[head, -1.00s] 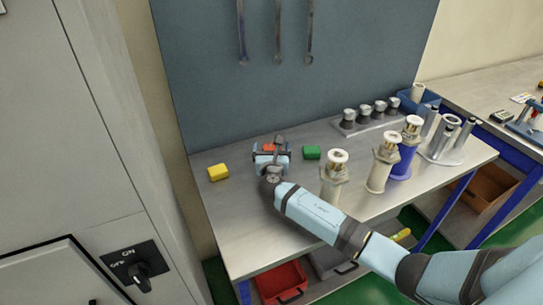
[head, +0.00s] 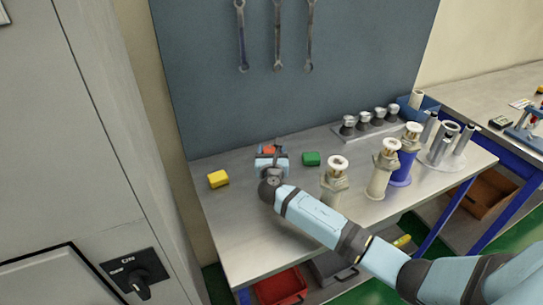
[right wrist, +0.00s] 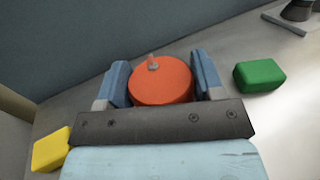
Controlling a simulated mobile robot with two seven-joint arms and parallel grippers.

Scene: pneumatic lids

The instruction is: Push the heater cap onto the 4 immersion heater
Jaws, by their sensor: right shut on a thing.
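My right gripper (head: 270,153) reaches over the left part of the metal table, its blue fingers shut on a round orange-red cap (head: 269,150), which I take for the heater cap. In the right wrist view the cap (right wrist: 161,82) sits between the two fingers, with a small metal stub on top. What is under the cap is hidden. Three upright cylinders with pale tops, a front cream one (head: 334,185), a middle cream one (head: 381,172) and a blue one (head: 404,162), stand right of the gripper. I cannot tell which thing is the 4 immersion heater. My left gripper is not in view.
A yellow block (head: 218,179) lies left of the gripper and a green block (head: 311,158) right of it. A rack (head: 368,133) of several grey-topped pieces and a holder with metal tubes (head: 446,158) stand farther right. The table's front left is bare.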

